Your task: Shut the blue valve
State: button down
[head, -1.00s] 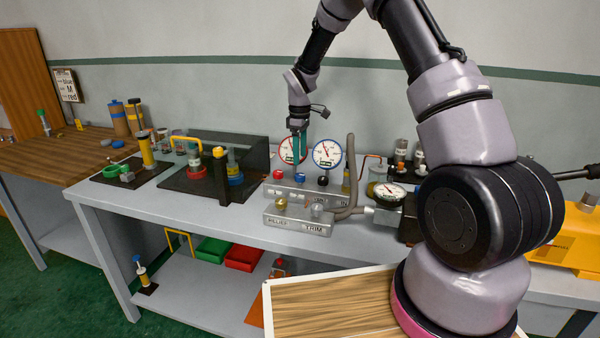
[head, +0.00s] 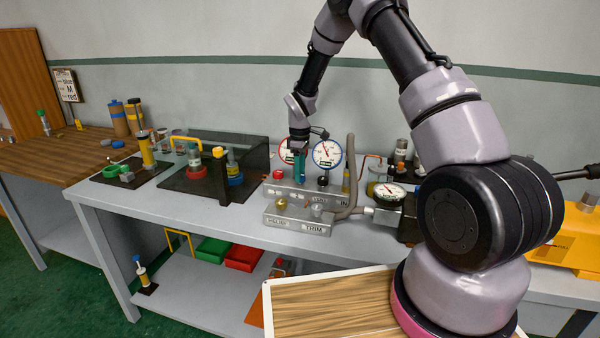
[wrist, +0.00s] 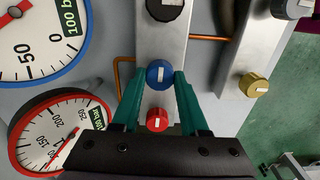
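The blue valve knob (wrist: 160,74) is round with a white mark that runs up and down in the wrist view. It sits on the rear metal manifold block (wrist: 160,42), between a red knob (wrist: 157,120) and a black knob (wrist: 165,8). My gripper (wrist: 161,76) points down at it, with one teal finger on each side of the blue knob. The fingers are apart, and their tips are very close to its sides; contact is not clear. In the head view my gripper (head: 299,178) hides most of the blue knob.
A blue-rimmed gauge (head: 327,154) and a red-rimmed gauge (head: 284,152) stand close behind. A front block (head: 296,222) carries a brass knob (head: 281,203) and a grey knob (head: 317,209). A grey hose (head: 351,172) and a dial gauge (head: 389,193) are to the right.

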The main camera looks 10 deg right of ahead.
dwell(0.3)
jog(key=m, duration=1.3)
jog(key=shift+m, duration=2.2)
jog(key=shift+c, duration=2.1)
grip_release()
